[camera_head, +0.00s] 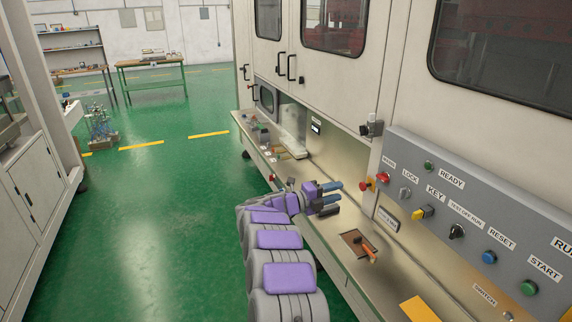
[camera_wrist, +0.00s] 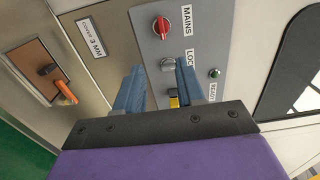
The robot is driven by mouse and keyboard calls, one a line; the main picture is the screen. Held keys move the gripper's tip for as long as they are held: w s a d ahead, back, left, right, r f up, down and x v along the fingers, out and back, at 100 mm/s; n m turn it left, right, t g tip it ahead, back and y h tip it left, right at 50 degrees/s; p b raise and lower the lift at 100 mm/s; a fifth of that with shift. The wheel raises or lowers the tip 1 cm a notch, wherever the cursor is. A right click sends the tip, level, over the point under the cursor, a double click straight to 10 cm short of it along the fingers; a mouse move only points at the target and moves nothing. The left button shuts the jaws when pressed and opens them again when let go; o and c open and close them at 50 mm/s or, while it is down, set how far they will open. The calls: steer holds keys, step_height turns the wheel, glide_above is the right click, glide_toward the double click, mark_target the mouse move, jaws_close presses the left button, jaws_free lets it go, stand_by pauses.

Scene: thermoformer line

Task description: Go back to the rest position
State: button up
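My gripper (camera_head: 332,192) is at the end of my purple and grey arm, in front of the machine beside the control panel (camera_head: 478,205). In the wrist view its two blue fingers (camera_wrist: 158,88) are spread apart, with nothing seen between them except the panel behind. The panel carries a red MAINS knob (camera_wrist: 161,27), a grey LOCK switch (camera_wrist: 168,64) and a green READY light (camera_wrist: 214,73). In the head view the yellow KEY switch (camera_head: 421,212) shows to the right of the gripper. The fingers appear apart from the panel, though the exact gap cannot be told.
An orange-handled lever (camera_head: 369,249) sticks up from a brown plate on the ledge below. A yellow plate (camera_head: 420,309) lies nearer on the ledge. The green floor (camera_head: 165,215) to the left is open. A cabinet (camera_head: 38,180) stands at far left, and a table (camera_head: 150,66) at the back.

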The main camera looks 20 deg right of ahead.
steer(key=w+a+r+n+t+y, duration=0.5)
steer(key=a+r+n+t, duration=0.1)
steer(key=a+n, duration=0.15)
steer(key=w+a+r+n+t+y, duration=0.5)
steer(key=w+a+n+t, duration=0.15)
steer(key=a, duration=0.25)
steer(key=s+a+r+n+g+y, duration=0.2)
steer(key=s+a+n+y, duration=1)
steer(key=a, duration=0.5)
steer(key=s+a+f+n+g, duration=0.1)
steer(key=s+f+n+g, duration=0.2)
steer(key=s, duration=0.7)
steer(key=s+a+f+n+g, duration=0.2)
steer(key=s+f+n+g, duration=0.1)
steer(key=s, duration=0.8)
steer(key=s+d+f+n+g+h, duration=0.1)
steer(key=s+d+f+g, duration=0.1)
steer(key=s, duration=0.8)
steer(key=s+d+f+n+g+h, duration=0.1)
steer(key=s+d+f+g, duration=0.2)
steer(key=s, duration=0.7)
steer(key=s+d+f+n+g+h, duration=0.1)
steer(key=s+d+f+g+h, duration=0.1)
steer(key=s+d, duration=0.4)
steer(key=s+g, duration=0.1)
steer(key=s, duration=0.3)
steer(key=shift+s+f, duration=0.3)
steer(key=shift+f, duration=0.1)
